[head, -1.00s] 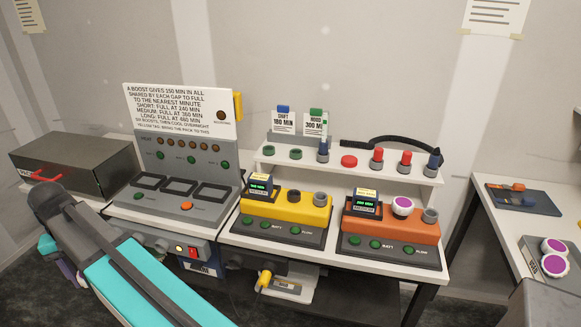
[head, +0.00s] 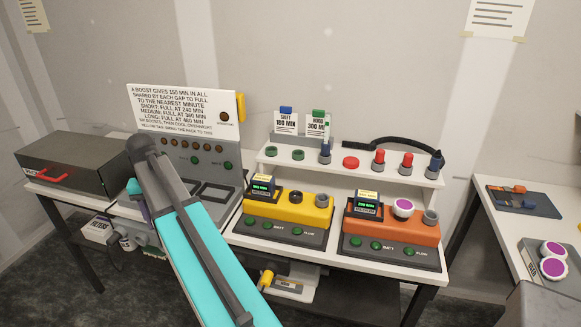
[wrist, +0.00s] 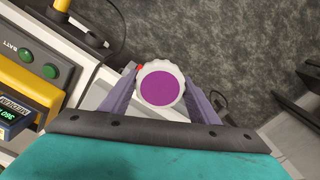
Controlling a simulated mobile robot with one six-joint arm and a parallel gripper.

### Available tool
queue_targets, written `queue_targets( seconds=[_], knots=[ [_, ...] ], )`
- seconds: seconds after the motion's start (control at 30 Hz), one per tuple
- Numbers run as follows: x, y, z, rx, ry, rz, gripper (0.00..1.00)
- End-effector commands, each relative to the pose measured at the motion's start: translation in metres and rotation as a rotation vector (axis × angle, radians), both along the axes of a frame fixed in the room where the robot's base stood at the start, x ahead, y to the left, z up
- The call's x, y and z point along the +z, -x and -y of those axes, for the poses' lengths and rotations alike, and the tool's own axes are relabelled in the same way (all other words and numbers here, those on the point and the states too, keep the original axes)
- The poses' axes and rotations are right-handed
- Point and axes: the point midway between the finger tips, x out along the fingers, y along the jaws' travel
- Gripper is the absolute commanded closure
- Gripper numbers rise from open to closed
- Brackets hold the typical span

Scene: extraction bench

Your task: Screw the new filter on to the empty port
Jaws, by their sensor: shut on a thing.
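My gripper (wrist: 160,98) is shut on a white, ridged filter (wrist: 161,86) with a purple top, seen face-on between the purple fingers in the wrist view. In the head view my arm hides most of the gripper, and I cannot make out the held filter. The yellow unit (head: 268,212) has a dark, open port (head: 296,196) on top with no filter on it. A grey fitting (head: 321,200) stands beside that port. The yellow unit also shows at the left of the wrist view (wrist: 28,88), apart from the held filter.
The orange unit (head: 385,228) carries a white and purple filter (head: 403,208). A shelf (head: 290,170) with caps and plugs stands behind both units. The right table holds two purple-topped filters (head: 553,267). A dark box (head: 75,160) stands at left. Floor shows below the held filter.

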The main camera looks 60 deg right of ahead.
Motion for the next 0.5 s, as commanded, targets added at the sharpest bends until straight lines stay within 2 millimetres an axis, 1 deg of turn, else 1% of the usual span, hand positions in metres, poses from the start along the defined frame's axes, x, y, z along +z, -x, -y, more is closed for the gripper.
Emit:
queue_targets(
  seconds=[0.03, 0.1, 0.27, 0.5],
  knots=[
    [0.004, 0.004, 0.018, -0.023, 0.000, 0.000, 0.76],
    [0.008, 0.010, 0.039, -0.047, 0.000, 0.000, 0.76],
    [0.016, 0.028, 0.088, -0.107, 0.001, 0.001, 0.76],
    [0.027, 0.061, 0.158, -0.195, 0.000, 0.001, 0.76]
  ],
)
